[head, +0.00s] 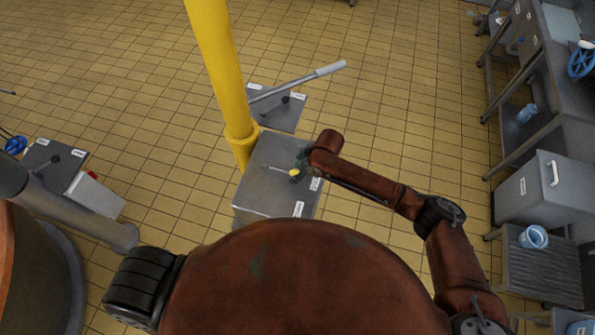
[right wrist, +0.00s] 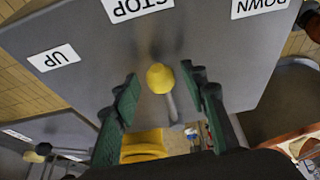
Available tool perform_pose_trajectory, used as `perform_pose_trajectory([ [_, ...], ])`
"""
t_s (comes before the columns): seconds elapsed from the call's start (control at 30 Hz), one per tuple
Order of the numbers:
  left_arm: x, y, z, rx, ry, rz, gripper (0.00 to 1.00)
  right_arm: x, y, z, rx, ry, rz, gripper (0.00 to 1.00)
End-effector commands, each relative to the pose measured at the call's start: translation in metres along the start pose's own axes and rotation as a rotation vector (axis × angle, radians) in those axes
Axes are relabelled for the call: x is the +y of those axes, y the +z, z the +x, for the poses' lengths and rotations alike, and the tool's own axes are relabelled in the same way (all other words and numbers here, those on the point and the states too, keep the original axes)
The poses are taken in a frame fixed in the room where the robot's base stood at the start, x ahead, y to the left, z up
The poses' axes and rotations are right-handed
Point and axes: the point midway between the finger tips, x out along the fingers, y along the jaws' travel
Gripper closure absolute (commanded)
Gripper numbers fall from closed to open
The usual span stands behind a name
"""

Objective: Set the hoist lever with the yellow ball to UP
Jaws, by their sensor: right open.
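The hoist lever's yellow ball (head: 293,173) is above the grey control box (head: 262,185) in the head view. In the right wrist view the yellow ball (right wrist: 160,78) tops a thin metal shaft (right wrist: 170,107). The box face carries upside-down labels: UP (right wrist: 54,58) at left, STOP (right wrist: 137,7) in the middle, DOWN (right wrist: 258,5) at right. The ball lies nearest to STOP in this view. My right gripper (right wrist: 160,85) is open, with one green finger on each side of the ball and visible gaps. My left gripper is out of view.
A yellow post (head: 220,70) rises beside the box. Behind the box, another grey box (head: 285,117) has a long lever with a pale handle (head: 330,68). Grey shelving (head: 545,135) stands at right. Tiled floor lies open between.

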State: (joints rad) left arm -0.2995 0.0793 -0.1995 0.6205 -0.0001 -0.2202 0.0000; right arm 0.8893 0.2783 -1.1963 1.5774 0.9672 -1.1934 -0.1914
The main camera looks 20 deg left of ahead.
Motion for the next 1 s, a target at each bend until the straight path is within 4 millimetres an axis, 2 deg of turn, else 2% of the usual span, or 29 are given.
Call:
perform_pose_trajectory([
  [0.17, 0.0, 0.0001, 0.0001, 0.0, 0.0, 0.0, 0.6, -0.0003, -0.0001, 0.0001, 0.0, 0.0, 0.0, 0.61],
  [0.73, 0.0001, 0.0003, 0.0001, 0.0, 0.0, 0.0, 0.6, -0.0003, -0.0001, -0.0002, 0.0, 0.0, 0.0, 1.0],
  [1.0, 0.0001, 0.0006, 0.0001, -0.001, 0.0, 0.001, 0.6, -0.0002, -0.0001, -0.0003, 0.0, 0.0, 0.0, 1.0],
])
